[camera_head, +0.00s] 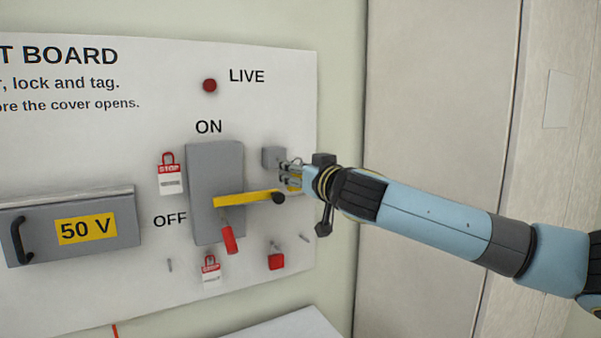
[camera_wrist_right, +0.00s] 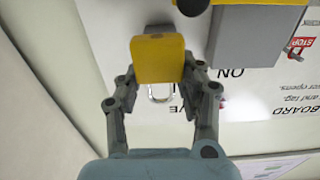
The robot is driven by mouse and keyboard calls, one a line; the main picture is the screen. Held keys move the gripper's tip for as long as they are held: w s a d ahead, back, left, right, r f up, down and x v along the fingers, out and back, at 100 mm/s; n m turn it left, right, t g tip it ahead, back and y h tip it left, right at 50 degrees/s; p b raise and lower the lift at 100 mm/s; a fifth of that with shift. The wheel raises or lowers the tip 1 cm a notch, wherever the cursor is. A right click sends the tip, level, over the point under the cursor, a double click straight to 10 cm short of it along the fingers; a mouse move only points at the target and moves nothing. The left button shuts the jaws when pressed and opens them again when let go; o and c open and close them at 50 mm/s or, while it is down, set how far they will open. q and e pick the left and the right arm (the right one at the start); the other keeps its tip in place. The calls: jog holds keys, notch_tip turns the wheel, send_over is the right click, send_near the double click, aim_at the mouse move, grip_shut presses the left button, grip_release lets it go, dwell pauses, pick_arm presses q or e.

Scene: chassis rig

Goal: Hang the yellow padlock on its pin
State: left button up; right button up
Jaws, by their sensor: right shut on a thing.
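My right gripper (camera_head: 291,177) reaches in from the right, in front of the board's right part. In the right wrist view my right gripper (camera_wrist_right: 160,78) is shut on the yellow padlock (camera_wrist_right: 158,58). The padlock's pale metal shackle shows between the fingers. Two bare pins stand low on the board: a left pin (camera_head: 170,265) and a right pin (camera_head: 304,238). Which pin is the yellow padlock's own, I cannot tell. My left gripper is not in view.
A grey switch box (camera_head: 215,170) carries a yellow lever (camera_head: 245,199) with a dark knob, close to my gripper. A red padlock (camera_head: 276,262) and STOP tags (camera_head: 170,175) hang nearby. A small grey block (camera_head: 273,157) is beside the gripper. A grey 50 V cover (camera_head: 120,222) is left.

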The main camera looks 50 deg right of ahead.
jog(key=shift+x, duration=2.8)
jog(key=shift+w+d+f, duration=0.15)
jog(key=shift+w+f, duration=0.25)
jog(key=shift+w, duration=0.15)
jog(key=o, duration=1.3)
jog(key=v, duration=1.2)
